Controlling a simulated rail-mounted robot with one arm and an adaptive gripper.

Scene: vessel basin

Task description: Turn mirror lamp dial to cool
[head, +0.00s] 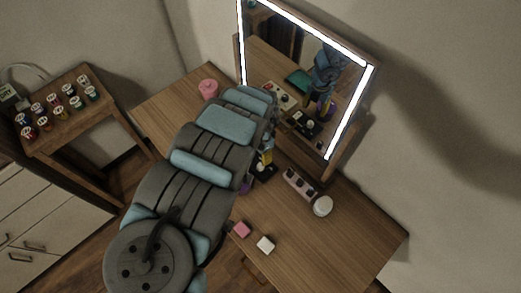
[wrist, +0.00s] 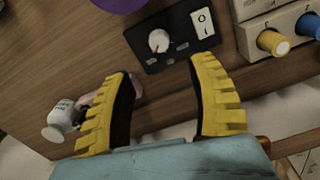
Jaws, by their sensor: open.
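In the wrist view a black control panel (wrist: 172,38) lies on the wooden table. It carries a round white dial (wrist: 158,40) with a red mark and a white rocker switch (wrist: 203,23). My gripper (wrist: 163,68) is open and empty, its two yellow ribbed fingers spread just below the panel, the dial roughly between and beyond the fingertips. Contact with the dial is not visible. In the head view the lit mirror (head: 308,75) stands at the back of the table. My arm hides much of the gripper and panel there.
In the wrist view a beige box with yellow and blue cylinders (wrist: 275,42) is at right, a white bottle (wrist: 62,122) at lower left.

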